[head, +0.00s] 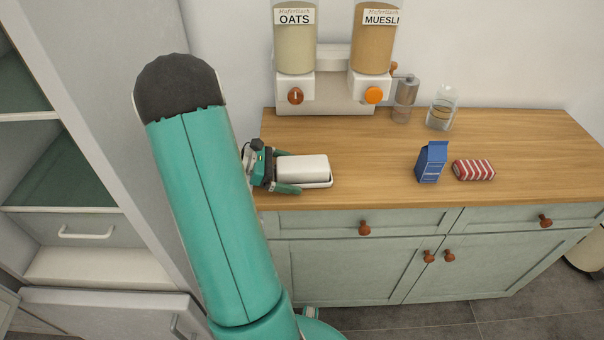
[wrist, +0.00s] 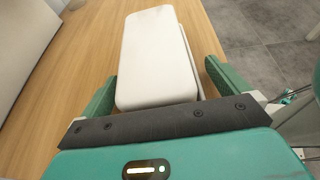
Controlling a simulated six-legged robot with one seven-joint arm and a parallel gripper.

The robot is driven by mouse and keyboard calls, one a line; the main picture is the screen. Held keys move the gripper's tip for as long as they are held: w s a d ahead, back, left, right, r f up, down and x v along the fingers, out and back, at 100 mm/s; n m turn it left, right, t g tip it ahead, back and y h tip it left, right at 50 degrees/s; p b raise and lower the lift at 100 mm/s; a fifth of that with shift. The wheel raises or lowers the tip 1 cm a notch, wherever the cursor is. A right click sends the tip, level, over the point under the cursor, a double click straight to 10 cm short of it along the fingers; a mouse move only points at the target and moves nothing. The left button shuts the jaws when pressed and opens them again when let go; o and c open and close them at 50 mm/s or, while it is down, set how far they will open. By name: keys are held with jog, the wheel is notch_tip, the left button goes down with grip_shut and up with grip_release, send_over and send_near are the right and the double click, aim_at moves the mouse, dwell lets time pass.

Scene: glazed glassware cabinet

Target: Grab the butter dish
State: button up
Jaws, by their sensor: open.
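The butter dish (head: 304,168) is a white oblong covered dish at the left end of the wooden counter. In the wrist view its white lid (wrist: 156,58) fills the middle. My gripper (head: 287,172) is open, with one green finger on each side of the dish's near end. In the wrist view the fingers of my gripper (wrist: 158,84) flank the lid, with a small gap at the left finger and the dish's rim close to the right one. I cannot tell whether either finger touches. My arm hides part of the counter's left end.
On the wooden counter (head: 370,160) stand a blue carton (head: 432,162), a red striped packet (head: 474,170), a glass jar (head: 442,108) and a grinder (head: 404,98). Oats (head: 295,40) and muesli (head: 373,40) dispensers stand at the back. A tall cabinet (head: 120,110) is at left.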

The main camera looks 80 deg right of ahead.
jog(key=shift+s+d+f, duration=0.1)
jog(key=shift+s+f, duration=0.05)
jog(key=shift+s, duration=0.1)
jog(key=shift+w, duration=0.1)
jog(key=c, duration=1.2)
jog(key=shift+c, duration=0.2)
